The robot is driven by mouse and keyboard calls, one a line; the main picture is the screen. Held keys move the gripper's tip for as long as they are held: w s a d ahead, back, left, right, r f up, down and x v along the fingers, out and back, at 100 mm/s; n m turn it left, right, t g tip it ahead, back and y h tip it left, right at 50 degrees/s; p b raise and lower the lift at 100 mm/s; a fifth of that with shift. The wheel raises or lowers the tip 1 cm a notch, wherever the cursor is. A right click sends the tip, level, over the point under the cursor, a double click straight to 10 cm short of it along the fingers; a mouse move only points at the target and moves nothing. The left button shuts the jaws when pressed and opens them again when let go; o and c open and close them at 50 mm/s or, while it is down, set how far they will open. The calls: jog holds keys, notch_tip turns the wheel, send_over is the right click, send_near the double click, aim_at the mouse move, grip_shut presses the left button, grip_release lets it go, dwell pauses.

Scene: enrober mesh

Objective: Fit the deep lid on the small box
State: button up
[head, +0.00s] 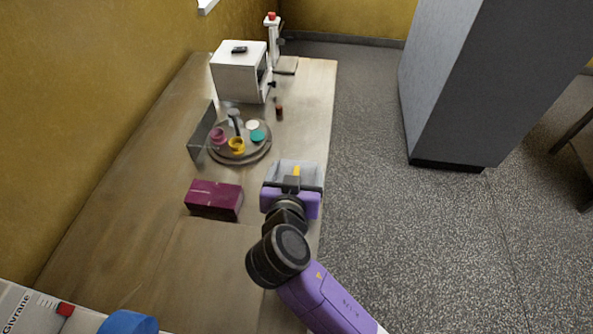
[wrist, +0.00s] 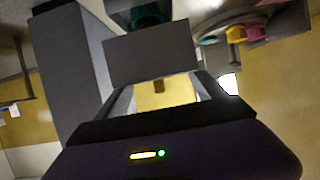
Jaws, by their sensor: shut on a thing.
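My gripper (head: 293,186) is shut on a pale grey boxy piece (head: 309,168) with a yellow patch; it looks like the deep lid. It is at the table's right edge, and its underside is hidden. In the wrist view, a flat grey face (wrist: 153,55) stands beyond the fingers, with a yellow area (wrist: 165,95) between them. A small magenta box (head: 214,198) sits on the table left of my gripper, apart from it. It looks like the small box; whether its top is open is unclear.
A round tray (head: 226,157) with several coloured cups stands behind the magenta box, beside an upright grey sheet (head: 201,130). A white machine (head: 238,75) and a red-topped stand (head: 272,40) are at the back. The tabletop in front of the magenta box is clear.

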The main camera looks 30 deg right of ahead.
jog(key=shift+f+b, duration=2.2)
jog(key=shift+f, duration=0.25)
dwell(0.6)
jog(key=o, duration=1.3)
jog(key=b+v, duration=0.1)
jog(key=v, duration=0.6)
jog(key=shift+s+a+r, duration=0.15)
jog(key=shift+s+a, duration=0.05)
jog(key=shift+s, duration=0.1)
